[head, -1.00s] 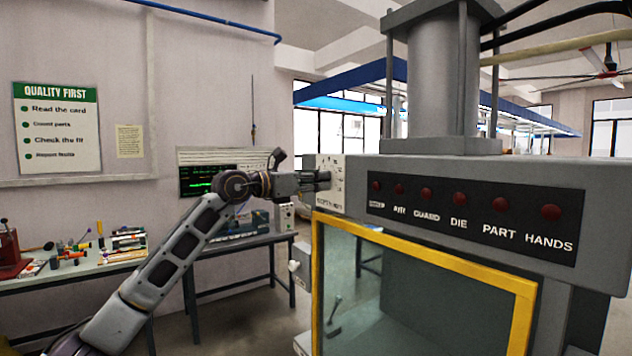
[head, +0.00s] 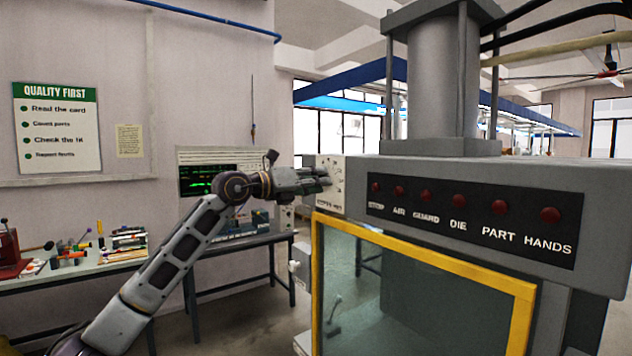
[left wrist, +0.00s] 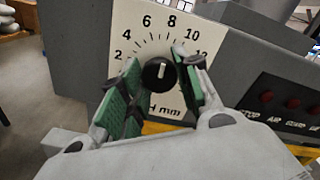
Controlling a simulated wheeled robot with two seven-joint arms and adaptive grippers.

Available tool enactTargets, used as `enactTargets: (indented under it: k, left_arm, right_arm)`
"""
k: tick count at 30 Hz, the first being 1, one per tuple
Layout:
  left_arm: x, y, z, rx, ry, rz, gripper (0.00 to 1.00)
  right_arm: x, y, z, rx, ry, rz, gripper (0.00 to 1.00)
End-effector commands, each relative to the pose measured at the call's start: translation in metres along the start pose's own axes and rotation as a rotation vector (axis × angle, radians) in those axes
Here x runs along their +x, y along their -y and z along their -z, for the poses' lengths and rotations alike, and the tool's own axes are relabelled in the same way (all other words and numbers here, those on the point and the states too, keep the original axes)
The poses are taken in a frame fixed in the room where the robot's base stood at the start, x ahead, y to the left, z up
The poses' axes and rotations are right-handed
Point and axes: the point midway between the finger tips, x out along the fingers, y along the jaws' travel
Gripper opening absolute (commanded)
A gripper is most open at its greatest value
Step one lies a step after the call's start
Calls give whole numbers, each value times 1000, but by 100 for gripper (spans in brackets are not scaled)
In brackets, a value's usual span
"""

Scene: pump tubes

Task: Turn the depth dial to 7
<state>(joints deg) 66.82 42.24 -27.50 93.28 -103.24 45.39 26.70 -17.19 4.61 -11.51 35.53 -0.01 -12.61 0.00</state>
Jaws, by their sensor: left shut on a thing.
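The depth dial (left wrist: 160,75) is a round black knob with a white pointer line on a pale scale plate (left wrist: 125,25), marked in mm with even numbers. Its pointer stands nearly straight up, toward the part of the scale between 6 and 8; the exact reading is hard to tell. My left gripper (left wrist: 158,82) has its green-padded fingers on either side of the knob and is shut on it. In the head view my left gripper (head: 322,178) reaches the scale plate (head: 331,200) at the press's left end and hides the knob. My right gripper is not in view.
The grey press housing (head: 470,175) carries a dark panel with several red lamps (head: 426,195). Below is a yellow-framed guard window (head: 430,258). A bench with a monitor (head: 212,180) stands behind my left arm. A table with small parts (head: 85,262) is at the left.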

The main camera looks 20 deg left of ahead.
Motion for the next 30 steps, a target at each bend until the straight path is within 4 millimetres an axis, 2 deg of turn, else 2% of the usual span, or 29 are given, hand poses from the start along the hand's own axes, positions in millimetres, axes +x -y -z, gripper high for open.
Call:
enactTargets:
  k: [12, 27, 28, 30]
  left_arm:
    - [0, 0, 0, -184, -1, -1, 9]
    - [0, 0, 0, -203, 0, -1, 9]
    - [0, 0, 0, -203, 0, -1, 36]
    - [0, 0, 0, -203, 0, -1, 45]
  right_arm:
    - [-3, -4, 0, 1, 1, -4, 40]
    - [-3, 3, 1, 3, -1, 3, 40]
    - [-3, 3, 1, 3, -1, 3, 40]
    - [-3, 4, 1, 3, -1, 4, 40]
